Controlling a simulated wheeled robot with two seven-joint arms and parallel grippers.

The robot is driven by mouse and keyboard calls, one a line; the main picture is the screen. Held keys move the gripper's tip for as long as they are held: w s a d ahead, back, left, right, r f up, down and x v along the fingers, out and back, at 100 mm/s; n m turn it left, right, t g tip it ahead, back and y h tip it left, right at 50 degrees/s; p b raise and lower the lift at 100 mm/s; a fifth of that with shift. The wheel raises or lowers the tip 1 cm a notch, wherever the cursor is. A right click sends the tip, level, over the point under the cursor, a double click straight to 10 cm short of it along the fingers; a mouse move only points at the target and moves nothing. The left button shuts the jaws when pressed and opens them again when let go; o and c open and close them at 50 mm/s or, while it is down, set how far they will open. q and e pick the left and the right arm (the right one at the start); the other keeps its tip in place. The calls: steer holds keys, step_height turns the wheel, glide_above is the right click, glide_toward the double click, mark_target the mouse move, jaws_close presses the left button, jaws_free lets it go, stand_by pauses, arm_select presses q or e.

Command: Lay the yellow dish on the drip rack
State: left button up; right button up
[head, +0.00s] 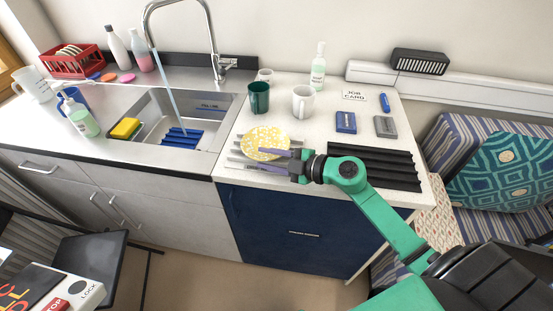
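The yellow dish (265,137), round with pale speckles, is at the front left of the white counter. It lies on or just above a grey slatted rack (238,152), which I take as the drip rack; any small gap between them cannot be judged. My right gripper (267,159) reaches in from the right at the dish's lower edge. Its two purple-grey fingers look apart, one overlapping the dish's lower edge and the other in front of it. My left gripper is not in view.
A black ridged mat (375,167) lies right of the dish. A green cup (259,97), a white mug (303,102) and a clear bottle (318,67) stand behind. The sink (150,112) with running water is to the left. Blue (345,122) and grey (385,126) blocks lie behind the mat.

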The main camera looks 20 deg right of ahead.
steer(key=b+v, duration=0.2)
steer(key=v, duration=0.9)
steer(key=shift+s+d, duration=0.15)
steer(key=shift+s, duration=0.1)
steer(key=shift+s+d+r, duration=0.1)
steer(key=shift+s+d, duration=0.1)
